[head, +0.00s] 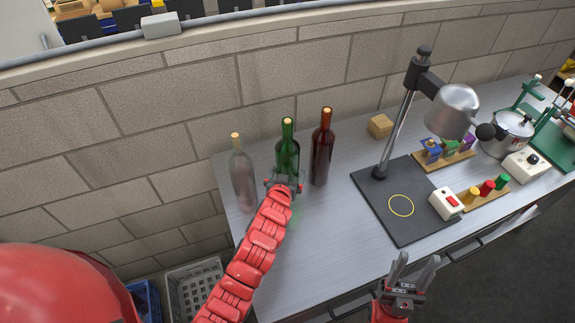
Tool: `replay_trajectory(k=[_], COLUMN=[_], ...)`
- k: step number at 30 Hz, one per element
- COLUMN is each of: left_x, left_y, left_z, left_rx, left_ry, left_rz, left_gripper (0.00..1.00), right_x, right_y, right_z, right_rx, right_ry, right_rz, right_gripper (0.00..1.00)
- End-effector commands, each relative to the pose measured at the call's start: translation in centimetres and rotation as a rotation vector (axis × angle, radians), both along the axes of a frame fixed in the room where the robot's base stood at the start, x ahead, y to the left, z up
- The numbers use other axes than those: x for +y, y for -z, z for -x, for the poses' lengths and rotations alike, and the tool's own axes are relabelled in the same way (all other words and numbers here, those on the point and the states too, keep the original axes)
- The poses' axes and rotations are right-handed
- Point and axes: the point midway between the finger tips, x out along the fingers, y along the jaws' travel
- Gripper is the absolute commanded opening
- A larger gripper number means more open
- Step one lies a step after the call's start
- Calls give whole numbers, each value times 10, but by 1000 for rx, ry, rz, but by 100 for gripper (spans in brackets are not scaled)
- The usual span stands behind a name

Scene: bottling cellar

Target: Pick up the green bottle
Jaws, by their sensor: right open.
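The green bottle (288,150) stands upright on the grey table, between a clear bottle (242,177) on its left and a dark red bottle (322,150) on its right. My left gripper (285,179) is at the near side of the green bottle's lower body and hides that part. Whether its fingers touch or close on the bottle cannot be seen. My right gripper (411,266) is open and empty in front of the table's near edge, well away from the bottles.
A wooden block (380,126) lies right of the bottles. A white switch box (446,203) and coloured items on wooden racks stand further right. A brick wall (200,85) is behind.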

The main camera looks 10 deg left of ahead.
Motion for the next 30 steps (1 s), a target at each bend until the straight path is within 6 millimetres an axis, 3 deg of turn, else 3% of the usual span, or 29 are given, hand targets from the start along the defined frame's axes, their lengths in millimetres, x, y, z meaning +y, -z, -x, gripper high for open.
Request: replay_trajectory(k=[2,17,30], left_x=[0,0,1], left_y=[0,0,-6], left_z=[0,0,-1], left_rx=[0,0,-6], left_ry=[0,0,-1], left_rz=[0,0,-1], left_gripper=[89,0,0], right_x=[0,0,0], right_y=[0,0,3], right_z=[0,0,0], right_rx=[0,0,0], right_ry=[0,0,0], right_rz=[0,0,0], right_gripper=[50,50,50])
